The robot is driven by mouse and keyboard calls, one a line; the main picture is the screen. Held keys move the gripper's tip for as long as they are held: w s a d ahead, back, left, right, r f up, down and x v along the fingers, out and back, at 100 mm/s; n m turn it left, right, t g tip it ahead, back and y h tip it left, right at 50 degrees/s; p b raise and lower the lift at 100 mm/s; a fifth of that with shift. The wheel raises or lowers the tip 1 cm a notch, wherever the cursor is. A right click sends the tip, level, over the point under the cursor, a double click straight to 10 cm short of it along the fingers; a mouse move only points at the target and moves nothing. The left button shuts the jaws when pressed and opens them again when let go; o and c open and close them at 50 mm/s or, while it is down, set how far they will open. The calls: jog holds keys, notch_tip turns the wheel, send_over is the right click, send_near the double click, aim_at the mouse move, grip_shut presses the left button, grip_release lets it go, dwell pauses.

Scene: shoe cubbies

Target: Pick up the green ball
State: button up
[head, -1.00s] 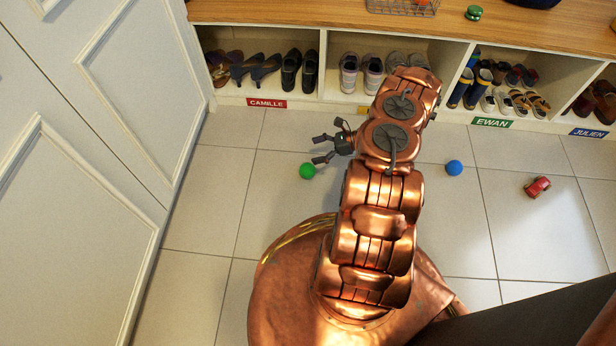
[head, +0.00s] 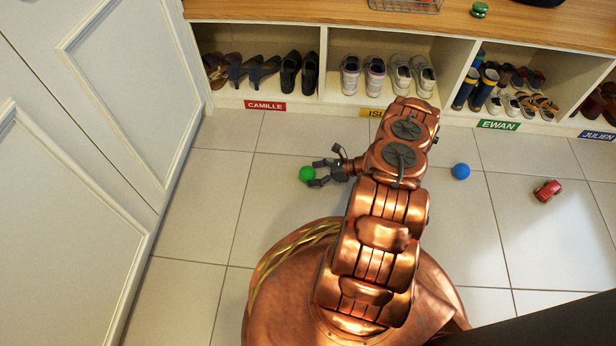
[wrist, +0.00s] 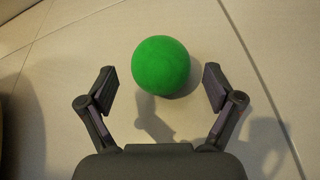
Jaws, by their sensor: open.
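The green ball (head: 307,174) lies on the tiled floor, left of my arm in the head view. In the wrist view the green ball (wrist: 160,66) is centred just ahead of my gripper (wrist: 159,88). The two fingers are spread wide, one on each side of the ball's near part, with a gap on both sides. My gripper (head: 316,173) in the head view points left, with its fingertips at the ball. Nothing is held.
A blue ball (head: 461,171) and a red toy car (head: 547,190) lie on the floor to the right. Shoe cubbies (head: 325,62) with several shoes run along the back. A white panelled door (head: 100,110) stands at the left. The floor around the green ball is clear.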

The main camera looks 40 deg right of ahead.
jog(key=shift+b+x, duration=0.35)
jog(key=shift+x, duration=0.85)
jog(key=shift+c, duration=0.2)
jog(key=c, duration=1.2)
jog(key=shift+r, duration=0.1)
